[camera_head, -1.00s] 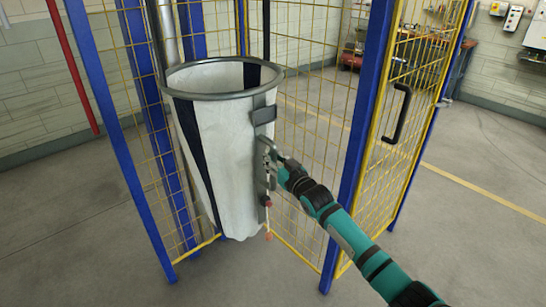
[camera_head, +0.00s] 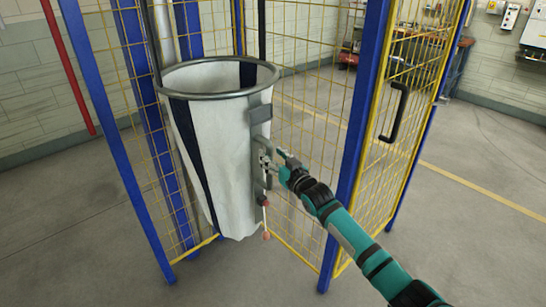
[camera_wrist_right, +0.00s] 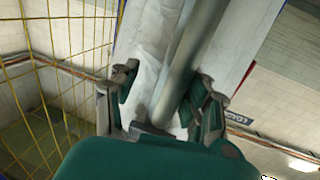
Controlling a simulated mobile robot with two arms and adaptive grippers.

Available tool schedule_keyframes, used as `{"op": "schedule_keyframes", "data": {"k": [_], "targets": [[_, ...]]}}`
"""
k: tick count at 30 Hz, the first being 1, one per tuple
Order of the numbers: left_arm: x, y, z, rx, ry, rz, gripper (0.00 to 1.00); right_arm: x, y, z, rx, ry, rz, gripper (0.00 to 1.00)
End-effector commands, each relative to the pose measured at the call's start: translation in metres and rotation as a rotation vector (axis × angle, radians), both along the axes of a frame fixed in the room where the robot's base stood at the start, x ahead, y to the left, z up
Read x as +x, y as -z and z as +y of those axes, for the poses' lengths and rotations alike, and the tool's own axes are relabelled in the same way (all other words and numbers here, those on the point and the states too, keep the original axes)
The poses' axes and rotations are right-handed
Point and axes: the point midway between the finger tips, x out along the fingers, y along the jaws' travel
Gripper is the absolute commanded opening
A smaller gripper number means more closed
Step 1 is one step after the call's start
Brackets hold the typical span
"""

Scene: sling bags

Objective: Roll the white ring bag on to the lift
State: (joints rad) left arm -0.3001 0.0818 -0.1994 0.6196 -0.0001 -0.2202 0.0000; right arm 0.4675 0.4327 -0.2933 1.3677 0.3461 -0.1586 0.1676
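The white ring bag (camera_head: 222,150) has a grey metal rim (camera_head: 175,91), dark stripes and a grey bracket on its right side. It stands roughly upright in the opening of the blue-framed lift cage with yellow mesh (camera_head: 310,150), between the front posts. My right gripper (camera_head: 272,165) is at the bracket's handle. In the right wrist view, the fingers (camera_wrist_right: 163,98) are spread to either side of a grey bar (camera_wrist_right: 188,75). The bar lies near the right finger, and a gap shows on the left. The bag's lower support is partly hidden. My left gripper is out of view.
The cage's blue right post (camera_head: 355,150) stands close beside my right arm. A mesh door with a black handle (camera_head: 398,113) is right of it. A red pole (camera_head: 68,70) is at the far left. The floor (camera_head: 470,240) at the right is clear.

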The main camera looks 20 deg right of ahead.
Motion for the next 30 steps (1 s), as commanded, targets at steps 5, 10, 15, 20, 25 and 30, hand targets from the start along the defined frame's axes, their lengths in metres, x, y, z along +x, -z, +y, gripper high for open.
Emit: {"op": "schedule_keyframes", "data": {"k": [5, 10, 15, 20, 25, 30], "targets": [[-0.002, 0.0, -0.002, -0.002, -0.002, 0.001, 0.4, -0.001, 0.001, 0.0, 0.0, 0.0, 0.001, 0.44], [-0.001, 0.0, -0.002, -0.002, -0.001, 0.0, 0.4, -0.017, 0.002, -0.002, 0.0, -0.001, 0.001, 0.44], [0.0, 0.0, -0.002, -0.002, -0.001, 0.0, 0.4, -0.053, 0.001, -0.007, -0.002, -0.001, 0.002, 0.44], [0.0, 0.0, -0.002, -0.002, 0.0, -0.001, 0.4, -0.086, 0.001, -0.013, -0.001, 0.0, 0.002, 0.44], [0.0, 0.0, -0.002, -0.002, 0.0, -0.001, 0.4, -0.11, 0.001, -0.017, -0.002, 0.001, 0.002, 0.44], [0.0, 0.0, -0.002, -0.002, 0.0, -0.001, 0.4, -0.119, 0.0, -0.018, -0.002, 0.001, 0.001, 0.44]]}}
